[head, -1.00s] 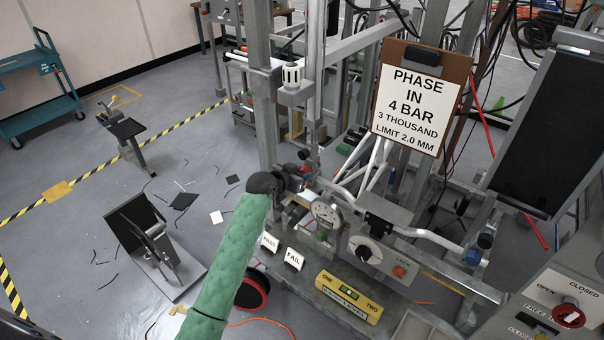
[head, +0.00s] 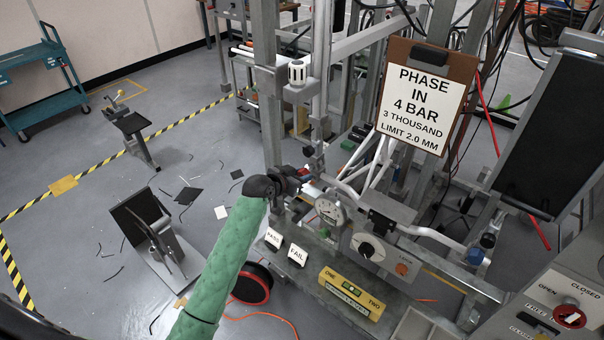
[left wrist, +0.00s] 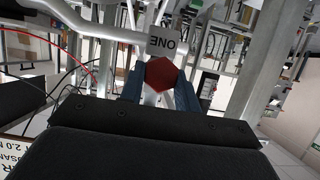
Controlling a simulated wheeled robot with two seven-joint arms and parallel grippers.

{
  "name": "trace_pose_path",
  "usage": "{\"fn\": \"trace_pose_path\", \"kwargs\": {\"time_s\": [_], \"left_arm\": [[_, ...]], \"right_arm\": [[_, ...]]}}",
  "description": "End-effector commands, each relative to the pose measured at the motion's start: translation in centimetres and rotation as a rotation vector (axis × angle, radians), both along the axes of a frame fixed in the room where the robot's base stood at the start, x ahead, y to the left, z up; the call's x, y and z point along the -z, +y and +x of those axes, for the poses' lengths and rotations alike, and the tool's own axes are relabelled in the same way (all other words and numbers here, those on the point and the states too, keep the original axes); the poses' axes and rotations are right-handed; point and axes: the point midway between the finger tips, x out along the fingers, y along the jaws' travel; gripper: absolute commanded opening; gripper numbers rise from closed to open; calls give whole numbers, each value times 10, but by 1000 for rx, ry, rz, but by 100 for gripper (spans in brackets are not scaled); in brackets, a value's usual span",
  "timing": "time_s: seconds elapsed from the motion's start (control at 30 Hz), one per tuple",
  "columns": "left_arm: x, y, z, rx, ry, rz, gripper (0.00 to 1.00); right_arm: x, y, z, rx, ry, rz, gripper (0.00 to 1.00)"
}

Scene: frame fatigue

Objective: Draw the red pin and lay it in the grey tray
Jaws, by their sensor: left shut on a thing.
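My left gripper (head: 298,178) is at the upright metal frame, left of and above the dial gauge. In the left wrist view, its blue-grey fingers (left wrist: 161,92) are shut on the red pin (left wrist: 161,75), whose six-sided red head faces the camera. In the head view only a small red patch of the pin (head: 304,171) shows at the fingertips. The pin's shank is hidden, so I cannot tell whether it is in its hole. A grey open tray (head: 412,326) shows at the bottom edge, right of the yellow block. My right gripper is not in view.
A plate marked ONE (left wrist: 163,42) stands close behind the pin. The dial gauge (head: 330,210), PASS and FAIL cards (head: 286,247), yellow ONE/TWO block (head: 351,293) and a bent silver bar (head: 430,234) crowd the bench. A clipboard (head: 421,95) hangs above.

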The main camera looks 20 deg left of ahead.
Motion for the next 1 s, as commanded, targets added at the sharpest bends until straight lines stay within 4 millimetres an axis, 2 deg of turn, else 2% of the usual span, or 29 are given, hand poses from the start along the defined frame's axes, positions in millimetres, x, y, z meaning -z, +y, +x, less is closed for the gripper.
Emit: {"fn": "trace_pose_path", "kwargs": {"time_s": [0.7, 1.0], "left_arm": [[-1, 8, -22, 0, -1, 0, 5], [0, 9, -25, 0, -1, 0, 5]], "right_arm": [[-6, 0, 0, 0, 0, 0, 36], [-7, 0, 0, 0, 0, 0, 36]]}}
